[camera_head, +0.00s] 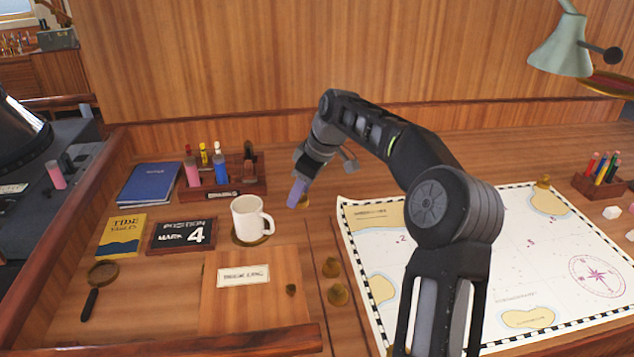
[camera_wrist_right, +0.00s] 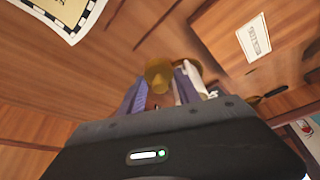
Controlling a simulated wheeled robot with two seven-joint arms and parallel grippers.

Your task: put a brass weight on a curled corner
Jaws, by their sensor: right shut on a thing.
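My right gripper (camera_head: 298,192) is shut on a brass weight (camera_wrist_right: 158,73), which sits between the fingertips in the right wrist view. In the head view only a sliver of that weight (camera_head: 305,201) shows beside the fingers, left of the chart. Whether it touches the desk I cannot tell. My left gripper is out of view.
A white mug (camera_head: 248,218) on a coaster stands just left of the gripper. Behind it is a wooden rack (camera_head: 237,189) of markers. A lamp (camera_head: 562,50) and pencil holder (camera_head: 600,185) are at the right. The desk strip between mug and chart is mostly clear.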

